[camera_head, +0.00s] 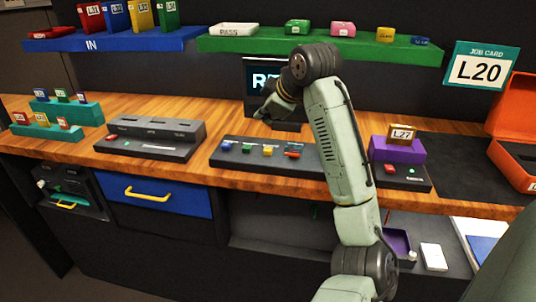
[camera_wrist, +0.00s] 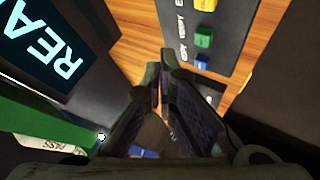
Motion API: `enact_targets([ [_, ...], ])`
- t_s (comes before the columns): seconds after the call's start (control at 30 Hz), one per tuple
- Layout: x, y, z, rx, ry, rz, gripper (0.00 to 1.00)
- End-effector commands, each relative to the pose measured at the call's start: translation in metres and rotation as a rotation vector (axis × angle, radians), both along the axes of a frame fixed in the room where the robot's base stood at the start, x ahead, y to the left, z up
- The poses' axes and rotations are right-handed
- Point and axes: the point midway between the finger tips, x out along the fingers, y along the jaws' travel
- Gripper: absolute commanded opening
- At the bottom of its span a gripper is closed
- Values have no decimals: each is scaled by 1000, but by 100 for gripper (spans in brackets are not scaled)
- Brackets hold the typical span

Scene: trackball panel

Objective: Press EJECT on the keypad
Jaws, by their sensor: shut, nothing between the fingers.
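The dark keypad (camera_head: 240,161) lies on the wooden bench, with a row of blue, green, yellow and red buttons. In the wrist view the keypad (camera_wrist: 230,50) is at the upper right, with its yellow button (camera_wrist: 205,5), green button (camera_wrist: 203,38) and blue button (camera_wrist: 202,62). The labels beside green and blue seem to read VERIFY and COPY; the yellow one's label is cut off. No EJECT label is readable. My gripper (camera_head: 268,112) is shut and empty, behind the keypad near the screen. In the wrist view my gripper (camera_wrist: 162,62) is left of the buttons, apart from them.
A screen (camera_head: 259,78) stands behind the keypad. A purple block (camera_head: 398,151) with an L27 cartridge (camera_head: 402,133) is on the right. A dark slotted unit (camera_head: 150,140) is on the left. A green shelf (camera_head: 320,47) hangs above; wooden bench is bare around the keypad.

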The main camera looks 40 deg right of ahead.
Motion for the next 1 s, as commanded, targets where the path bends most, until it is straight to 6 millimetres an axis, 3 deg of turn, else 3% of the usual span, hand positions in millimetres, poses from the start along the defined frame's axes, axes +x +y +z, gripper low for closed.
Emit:
enact_targets([
  [0.03,-1,0,-14,-1,2,-1,0],
  [0.2,0,0,-39,-2,1,-1,0],
  [0.4,0,0,-57,-1,-1,1,0],
  [1.0,0,0,-61,-1,-1,-1,0],
])
